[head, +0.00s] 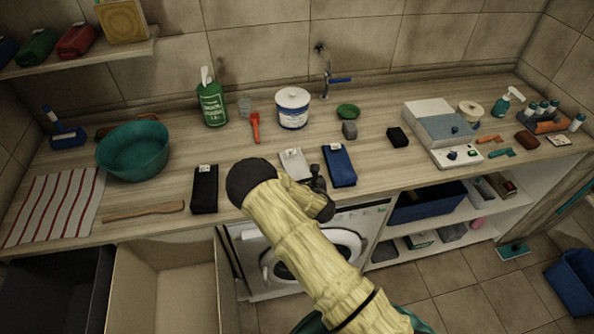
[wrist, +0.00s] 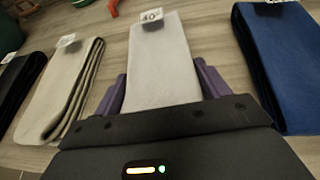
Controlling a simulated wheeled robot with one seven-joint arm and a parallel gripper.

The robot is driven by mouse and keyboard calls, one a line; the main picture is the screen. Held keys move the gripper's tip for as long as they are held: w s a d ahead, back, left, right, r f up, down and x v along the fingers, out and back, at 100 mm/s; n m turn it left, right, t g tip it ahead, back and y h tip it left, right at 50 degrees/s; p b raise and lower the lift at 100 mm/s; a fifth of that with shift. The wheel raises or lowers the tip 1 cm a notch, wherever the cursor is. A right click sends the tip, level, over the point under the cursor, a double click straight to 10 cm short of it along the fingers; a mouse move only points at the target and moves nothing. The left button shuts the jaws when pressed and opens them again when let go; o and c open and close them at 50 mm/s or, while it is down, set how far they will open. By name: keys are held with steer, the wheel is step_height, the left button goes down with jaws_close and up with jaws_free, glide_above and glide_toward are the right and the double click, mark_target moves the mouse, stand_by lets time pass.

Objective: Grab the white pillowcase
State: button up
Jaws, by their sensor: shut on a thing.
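The white pillowcase (wrist: 160,65) is a folded pale cloth with a small tag reading 40° at its far end. It lies on the wooden counter and also shows in the head view (head: 293,162). My gripper (wrist: 161,88) has its two purple fingers on either side of the cloth and is shut on it. The near end of the pillowcase is hidden behind the gripper body. In the head view my arm reaches over the counter's front edge and covers part of the area by the cloth.
A folded beige cloth (wrist: 62,88) lies left of the pillowcase, and a folded blue cloth (wrist: 283,65) lies close on the right. A black cloth (head: 204,190) is farther left.

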steer(key=shift+r, duration=0.15)
step_height(320, 180, up, 10)
steer(key=b, duration=0.3)
